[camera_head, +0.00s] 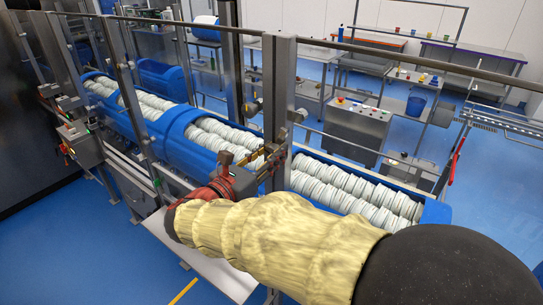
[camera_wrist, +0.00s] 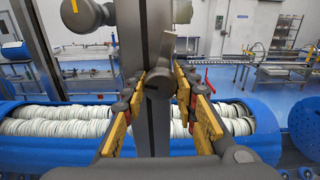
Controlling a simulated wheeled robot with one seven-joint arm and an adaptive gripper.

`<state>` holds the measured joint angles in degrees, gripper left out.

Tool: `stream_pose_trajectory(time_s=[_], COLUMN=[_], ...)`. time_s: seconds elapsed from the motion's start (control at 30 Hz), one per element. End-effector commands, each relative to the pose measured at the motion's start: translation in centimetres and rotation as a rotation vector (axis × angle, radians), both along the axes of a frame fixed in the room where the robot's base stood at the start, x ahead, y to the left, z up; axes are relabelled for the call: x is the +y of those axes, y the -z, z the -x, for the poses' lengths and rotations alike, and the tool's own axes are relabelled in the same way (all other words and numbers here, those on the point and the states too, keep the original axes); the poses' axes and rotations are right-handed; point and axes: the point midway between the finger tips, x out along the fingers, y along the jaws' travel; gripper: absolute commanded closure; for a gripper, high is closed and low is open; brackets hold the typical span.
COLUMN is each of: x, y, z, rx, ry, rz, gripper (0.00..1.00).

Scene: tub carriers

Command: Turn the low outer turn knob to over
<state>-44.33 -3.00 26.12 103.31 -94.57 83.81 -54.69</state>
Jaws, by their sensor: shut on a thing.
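A dark grey turn knob (camera_wrist: 158,84) with a flat bar pointing up and slightly right shows in the wrist view, in front of a steel post. I take it to be the low outer knob. My gripper (camera_wrist: 160,95) has its yellow-padded fingers on either side of the knob and is shut on it. In the head view my gripper (camera_head: 266,157) reaches the steel post (camera_head: 279,100) beside the tubs; the held knob is hard to make out there. Any position marks around the knob are not visible.
A second dark knob (camera_wrist: 82,14) with a yellow mark sits at the upper left of the wrist view. Blue tubs (camera_head: 178,125) filled with stacked white discs stand behind the post. A steel control cabinet (camera_head: 357,125) and benches stand farther back.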

Motion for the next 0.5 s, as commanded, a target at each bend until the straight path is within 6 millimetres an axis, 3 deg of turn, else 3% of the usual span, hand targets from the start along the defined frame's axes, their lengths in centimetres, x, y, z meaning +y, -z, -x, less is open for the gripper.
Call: stream_pose_trajectory(time_s=[0.5], x=[-0.04], y=[0.38], z=[0.02], rx=[-0.300], ry=[-0.001], rz=[-0.381], gripper=[0.97])
